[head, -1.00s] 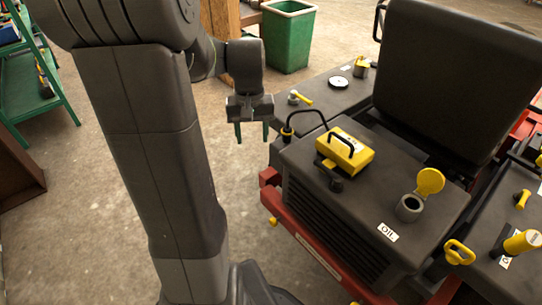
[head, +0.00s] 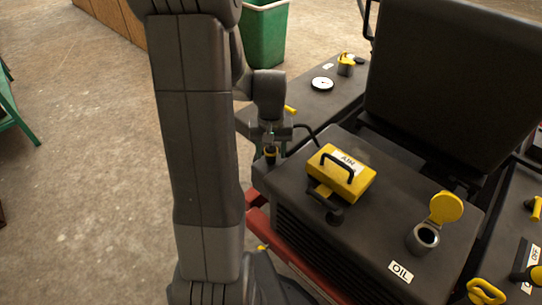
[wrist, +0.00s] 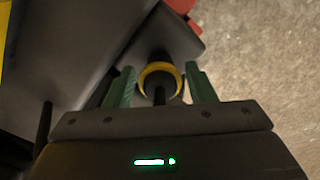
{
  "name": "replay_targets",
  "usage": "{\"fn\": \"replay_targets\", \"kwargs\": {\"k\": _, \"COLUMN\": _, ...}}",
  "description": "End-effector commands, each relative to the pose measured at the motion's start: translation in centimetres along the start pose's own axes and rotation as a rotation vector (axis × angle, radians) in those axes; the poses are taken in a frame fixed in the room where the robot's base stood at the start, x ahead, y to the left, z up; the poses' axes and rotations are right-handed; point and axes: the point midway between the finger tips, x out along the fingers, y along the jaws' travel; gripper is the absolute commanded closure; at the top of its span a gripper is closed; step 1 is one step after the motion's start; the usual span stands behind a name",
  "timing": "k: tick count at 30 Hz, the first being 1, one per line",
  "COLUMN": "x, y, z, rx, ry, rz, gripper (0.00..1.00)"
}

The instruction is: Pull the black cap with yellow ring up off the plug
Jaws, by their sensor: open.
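The black cap with its yellow ring (head: 270,152) shows just below my gripper (head: 271,148) at the near left corner of the dark machine housing. In the wrist view the yellow ring (wrist: 147,72) lies between the two green fingers of my gripper (wrist: 161,70). The fingers are apart, one on each side of the ring, with a gap on both sides. I cannot tell how deep the fingertips reach beside the cap. The plug under the cap is hidden.
A yellow box with a black handle (head: 341,174) stands on the housing just right of my gripper. An oil filler with a raised yellow lid (head: 447,208) is farther right. A black seat (head: 455,85) rises behind. A green bin (head: 265,35) stands on the floor beyond.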

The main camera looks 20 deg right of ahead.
Motion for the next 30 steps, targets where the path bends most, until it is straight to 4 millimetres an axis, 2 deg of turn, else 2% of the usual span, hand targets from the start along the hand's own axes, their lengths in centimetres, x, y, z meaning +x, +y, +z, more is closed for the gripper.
{"fn": "replay_targets", "kwargs": {"k": 4, "x": 1.2, "y": 0.0, "z": 0.0, "rx": 0.000, "ry": 0.000, "rz": 0.000, "gripper": 0.50}}
{"fn": "replay_targets", "kwargs": {"k": 13, "x": 1.4, "y": 0.0, "z": 0.0, "rx": 0.000, "ry": 0.000, "rz": 0.000, "gripper": 0.50}}
{"fn": "replay_targets", "kwargs": {"k": 14, "x": 1.4, "y": 0.0, "z": 0.0, "rx": 0.000, "ry": 0.000, "rz": 0.000, "gripper": 0.52}}
{"fn": "replay_targets", "kwargs": {"k": 21, "x": 1.4, "y": 0.0, "z": 0.0, "rx": 0.000, "ry": 0.000, "rz": 0.000, "gripper": 0.99}}
{"fn": "replay_targets", "kwargs": {"k": 26, "x": 1.0, "y": 0.0, "z": 0.0, "rx": 0.000, "ry": 0.001, "rz": 0.000, "gripper": 1.00}}
{"fn": "replay_targets", "kwargs": {"k": 30, "x": -0.3, "y": 0.0, "z": 0.0, "rx": 0.000, "ry": 0.001, "rz": 0.000, "gripper": 1.00}}
